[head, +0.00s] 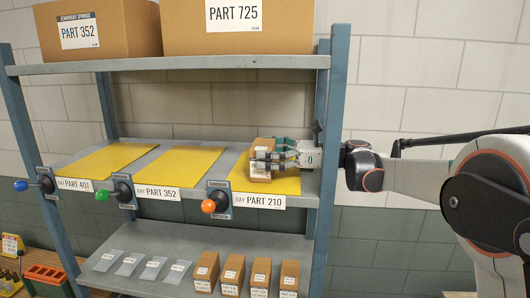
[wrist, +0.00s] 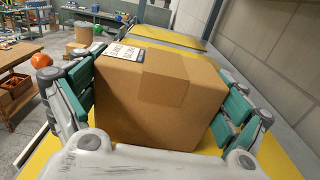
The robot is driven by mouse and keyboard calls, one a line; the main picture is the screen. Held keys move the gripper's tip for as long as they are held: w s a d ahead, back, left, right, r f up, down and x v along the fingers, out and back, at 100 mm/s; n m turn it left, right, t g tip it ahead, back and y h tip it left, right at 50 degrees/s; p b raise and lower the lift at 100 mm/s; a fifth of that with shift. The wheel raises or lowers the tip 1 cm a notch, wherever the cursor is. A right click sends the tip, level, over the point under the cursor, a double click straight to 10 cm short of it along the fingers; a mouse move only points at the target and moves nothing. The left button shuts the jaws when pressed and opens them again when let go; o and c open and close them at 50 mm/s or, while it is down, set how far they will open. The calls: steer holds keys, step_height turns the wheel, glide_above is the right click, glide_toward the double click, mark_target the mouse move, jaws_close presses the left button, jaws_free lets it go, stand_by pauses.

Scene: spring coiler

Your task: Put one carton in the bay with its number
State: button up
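A brown carton (head: 261,158) is at the yellow mat of the bay labelled PART 210 (head: 259,198), on the middle shelf's right end. Its small white label is too small to read. My gripper (head: 280,155) reaches in from the right. In the wrist view the carton (wrist: 160,95) fills the space between the fingers (wrist: 158,100), with teal pads close against both sides. Whether its underside bears on the mat cannot be told for sure. The bays labelled PART 352 (head: 157,191) and PART 401 (head: 73,184) have bare yellow mats.
Several small cartons (head: 232,272) stand on the lower shelf, beside flat clear bags (head: 153,268). Large boxes (head: 225,30) stand on the top shelf above. A blue upright (head: 329,130) is beside my wrist. An orange knob (head: 208,206) sticks out at the bay's front left.

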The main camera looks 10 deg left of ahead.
steer(key=shift+o, duration=0.7)
steer(key=shift+r, duration=0.15)
steer(key=d+b, duration=0.1)
steer(key=d, duration=0.5)
steer(key=shift+w+d+b, duration=0.15)
steer(key=shift+w+b, duration=0.05)
steer(key=shift+b, duration=0.15)
steer(key=shift+d, duration=0.65)
